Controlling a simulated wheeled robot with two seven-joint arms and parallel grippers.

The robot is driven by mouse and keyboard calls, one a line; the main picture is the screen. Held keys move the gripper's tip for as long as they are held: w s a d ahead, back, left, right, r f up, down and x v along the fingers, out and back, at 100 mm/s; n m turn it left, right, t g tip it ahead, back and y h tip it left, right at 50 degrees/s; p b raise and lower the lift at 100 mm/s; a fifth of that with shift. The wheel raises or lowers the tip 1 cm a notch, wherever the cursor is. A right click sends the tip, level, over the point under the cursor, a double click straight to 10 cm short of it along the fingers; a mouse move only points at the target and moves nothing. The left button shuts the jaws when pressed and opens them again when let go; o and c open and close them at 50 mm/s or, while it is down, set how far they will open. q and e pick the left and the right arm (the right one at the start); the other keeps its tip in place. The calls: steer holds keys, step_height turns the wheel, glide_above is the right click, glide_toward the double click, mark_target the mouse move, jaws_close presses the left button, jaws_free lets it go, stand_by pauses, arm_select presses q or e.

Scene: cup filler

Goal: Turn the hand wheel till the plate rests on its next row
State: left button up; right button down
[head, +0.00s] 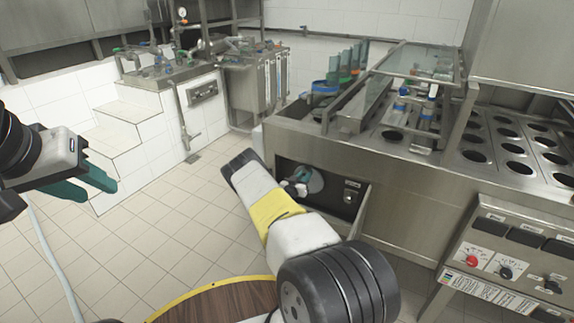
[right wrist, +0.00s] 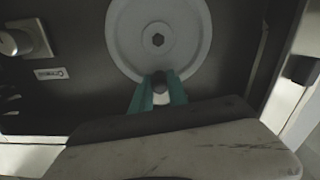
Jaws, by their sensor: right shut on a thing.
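The hand wheel (right wrist: 187,35) is a pale grey disc with a hex hub, set on a dark panel in the right wrist view. In the head view the wheel (head: 314,181) shows on the front of the steel machine, partly covered by my right arm. My right gripper (right wrist: 160,92) has teal fingers shut on the dark wheel handle (right wrist: 160,77) at the wheel's lower rim. My left gripper (head: 88,180) hangs in the air at the far left, well away from the machine, with its teal fingers seen edge-on. The perforated plate (head: 480,139) with rows of round holes lies on top of the machine.
A control box (head: 500,262) with a red knob stands at the right. A round wooden table top (head: 225,303) is at the bottom. The tiled floor (head: 165,215) between is clear.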

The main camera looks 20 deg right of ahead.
mark_target(318, 187)
steer(key=m, duration=0.2)
steer(key=s+d+m, duration=0.1)
steer(key=m, duration=0.1)
steer(key=s+m, duration=0.1)
steer(key=shift+s+d+f+m, duration=0.1)
steer(key=shift+d+f+m, duration=0.25)
steer(key=shift+f+m, duration=0.05)
steer(key=m, duration=0.1)
steer(key=s+f+m, duration=0.1)
steer(key=m, duration=0.1)
steer(key=d+f+m, duration=0.1)
steer(key=m, duration=0.1)
steer(key=shift+s+d, duration=0.1)
steer(key=shift+s, duration=0.2)
steer(key=m, duration=0.2)
steer(key=f+m, duration=0.1)
steer(key=shift+s+d+f, duration=0.1)
steer(key=shift+s+d, duration=0.05)
steer(key=shift+s, duration=0.1)
steer(key=f+m, duration=0.1)
steer(key=m, duration=0.1)
steer(key=shift+s+d+f+m, duration=0.1)
steer(key=shift+f+m, duration=0.05)
steer(key=shift+m, duration=0.25)
steer(key=shift+f+m, duration=0.5)
steer(key=shift+m, duration=0.5)
steer(key=shift+f+m, duration=0.45)
steer(key=shift+m, duration=0.55)
steer(key=c, duration=1.3)
jaws_free()
